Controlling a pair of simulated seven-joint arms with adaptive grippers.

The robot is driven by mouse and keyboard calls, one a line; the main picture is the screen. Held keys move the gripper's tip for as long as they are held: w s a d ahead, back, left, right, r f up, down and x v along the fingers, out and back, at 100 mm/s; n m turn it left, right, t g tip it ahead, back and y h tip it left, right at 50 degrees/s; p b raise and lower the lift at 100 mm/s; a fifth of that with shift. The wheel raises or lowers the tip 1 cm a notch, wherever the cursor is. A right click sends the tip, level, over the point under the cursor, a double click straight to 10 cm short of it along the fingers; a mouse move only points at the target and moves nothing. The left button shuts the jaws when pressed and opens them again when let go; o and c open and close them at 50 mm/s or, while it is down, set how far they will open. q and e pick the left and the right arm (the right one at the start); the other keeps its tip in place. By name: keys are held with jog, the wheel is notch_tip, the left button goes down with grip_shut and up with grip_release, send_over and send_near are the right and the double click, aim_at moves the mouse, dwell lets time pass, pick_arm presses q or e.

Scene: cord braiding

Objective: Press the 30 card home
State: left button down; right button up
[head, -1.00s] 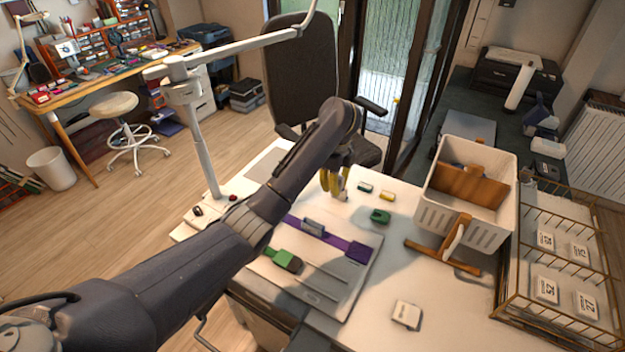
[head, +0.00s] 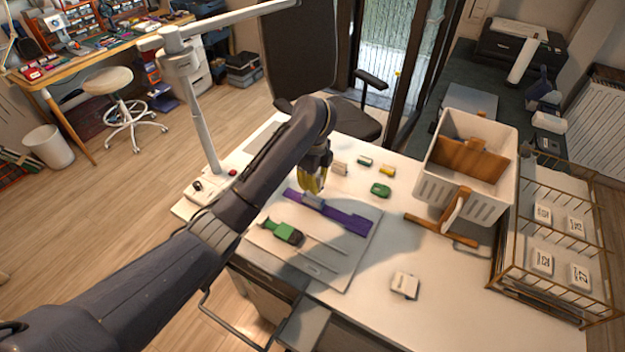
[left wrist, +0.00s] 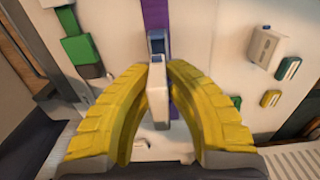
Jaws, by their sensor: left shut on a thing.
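My left gripper (head: 313,186) has its yellow fingers pointing down over the grey block (head: 313,201) on the purple strip (head: 352,222). In the left wrist view, the fingers (left wrist: 157,80) are closed on a pale upright slab (left wrist: 157,100), apparently the card. It stands right in front of the grey block (left wrist: 157,42), in line with the purple strip (left wrist: 155,14). No number can be read on it, and I cannot tell how far it sits into the block. In the head view the fingers hide the slab. My right gripper is not in view.
A green piece with a dark end (head: 280,232) lies on the pale board left of the strip. A white block (head: 340,168), green block (head: 381,189) and loose card (head: 405,285) are on the table. A white crate (head: 430,178) and wire rack (head: 500,270) stand right.

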aim_at(314, 199)
pick_arm(q)
jog(key=shift+f, duration=2.65)
jog(key=shift+s+f, duration=0.2)
jog(key=shift+f, duration=0.05)
jog(key=shift+s, duration=0.1)
jog(key=shift+t+h, duration=0.3)
jog(key=shift+t, duration=0.1)
jog(key=shift+t, duration=0.4)
jog(key=shift+f, duration=0.15)
